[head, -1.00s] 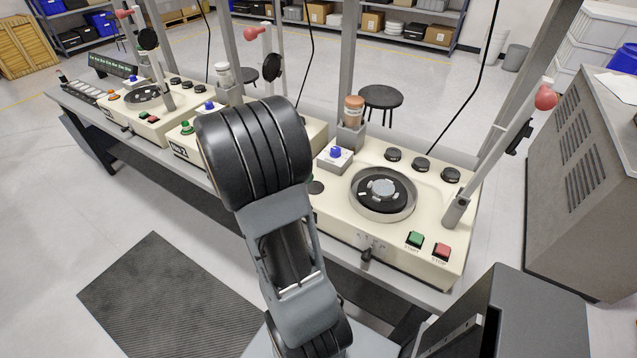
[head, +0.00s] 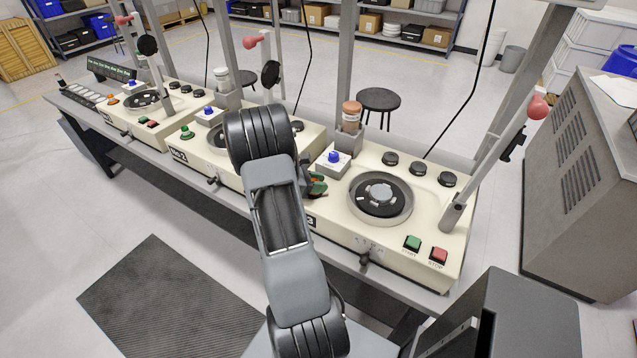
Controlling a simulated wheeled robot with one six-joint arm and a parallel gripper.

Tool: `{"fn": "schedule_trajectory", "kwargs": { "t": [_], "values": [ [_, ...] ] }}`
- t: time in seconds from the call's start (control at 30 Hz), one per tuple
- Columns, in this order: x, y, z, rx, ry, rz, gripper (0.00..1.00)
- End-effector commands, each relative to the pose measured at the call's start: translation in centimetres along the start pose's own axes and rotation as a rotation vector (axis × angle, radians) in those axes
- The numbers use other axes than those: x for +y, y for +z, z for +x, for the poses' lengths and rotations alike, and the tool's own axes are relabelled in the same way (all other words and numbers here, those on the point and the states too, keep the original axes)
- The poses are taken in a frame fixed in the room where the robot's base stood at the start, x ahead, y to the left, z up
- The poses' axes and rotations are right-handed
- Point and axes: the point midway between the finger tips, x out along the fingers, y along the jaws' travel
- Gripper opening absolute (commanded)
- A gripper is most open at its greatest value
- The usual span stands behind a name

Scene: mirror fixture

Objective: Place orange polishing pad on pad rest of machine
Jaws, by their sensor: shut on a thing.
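My gripper (head: 317,184) is mostly hidden behind my arm, and only its end shows at the left front of the nearest machine (head: 340,213), marked 3. A small orange patch of the orange polishing pad (head: 310,178) shows at my gripper, which is shut on it. Green and dark bits show beside the orange. The gripper is over the spot of the machine's dark round pad rest, which it now covers. I cannot tell whether the pad touches the rest.
The round polishing wheel (head: 381,195) is to the right of my gripper. The blue-knobbed box (head: 334,161) and copper-coloured bottle (head: 351,116) stand close behind it. The middle machine (head: 180,157) holds a green pad (head: 187,132).

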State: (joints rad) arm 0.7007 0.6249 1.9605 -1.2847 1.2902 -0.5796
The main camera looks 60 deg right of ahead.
Motion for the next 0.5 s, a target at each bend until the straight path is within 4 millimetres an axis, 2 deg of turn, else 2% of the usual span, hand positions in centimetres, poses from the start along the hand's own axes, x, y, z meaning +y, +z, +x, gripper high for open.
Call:
{"fn": "schedule_trajectory", "kwargs": {
  "t": [0.43, 0.47, 0.5],
  "values": [
    [0.00, -0.67, 0.25, 0.000, 0.001, 0.001, 0.00],
    [0.00, -0.70, 0.26, 0.000, 0.001, 0.001, 0.32],
    [0.00, -0.62, 0.22, 0.000, 0.000, 0.001, 0.35]
  ]
}}
